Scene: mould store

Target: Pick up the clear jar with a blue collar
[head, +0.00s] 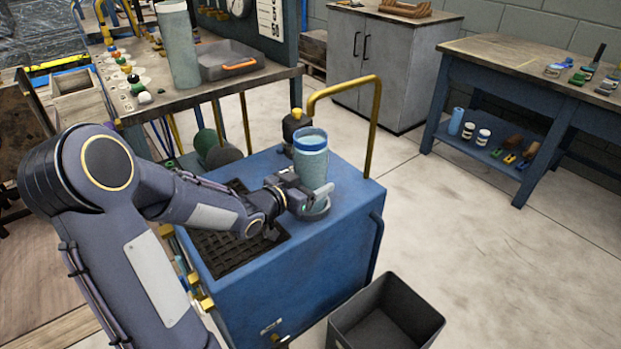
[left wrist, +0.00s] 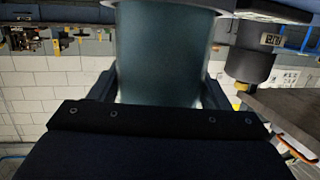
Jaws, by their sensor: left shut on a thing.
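The clear jar (head: 311,165) with a blue collar at its top stands upright over the blue cart's top in the head view. My left gripper (head: 300,196) is shut on the jar's lower part, with its fingers on either side. In the left wrist view the jar's clear wall (left wrist: 165,55) fills the middle, between my fingers (left wrist: 160,95). A grey round rest or base shows just under the jar; I cannot tell whether the jar touches it. My right gripper is not in view.
The blue cart (head: 290,275) has a yellow handle (head: 376,125) and a dark grid mat (head: 235,245). A dark bottle (head: 296,127) stands behind the jar. A grey bin (head: 385,318) sits on the floor in front. A workbench (head: 530,65) stands at right, with clear floor between.

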